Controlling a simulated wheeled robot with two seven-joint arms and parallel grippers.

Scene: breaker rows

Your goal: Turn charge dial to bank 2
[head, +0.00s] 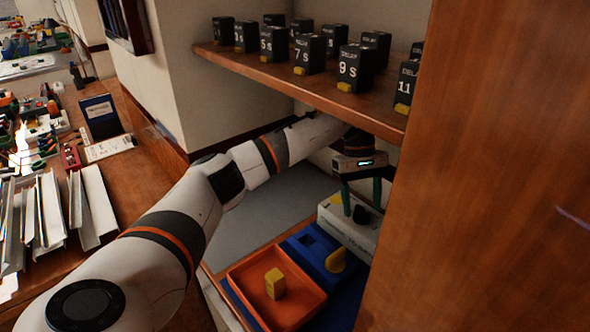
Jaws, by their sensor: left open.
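A white box-like device (349,235) stands in the lower bay under the shelf. A dark knob (361,215) on its top looks like the charge dial. Its pointer and any bank marks are too small to read. My left gripper (361,206) reaches in under the shelf and points down over the device. Its two dark green fingers are apart, one on each side of the knob, with nothing seen between them except the knob. I cannot tell whether they touch it. My right gripper is not in view.
A wooden shelf (255,67) with several black delay blocks hangs above my left arm. A wooden panel (480,190) closes the right side. An orange tray (310,295) with a yellow block (275,283) and a blue holder (306,246) with a yellow piece (336,261) sit in front.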

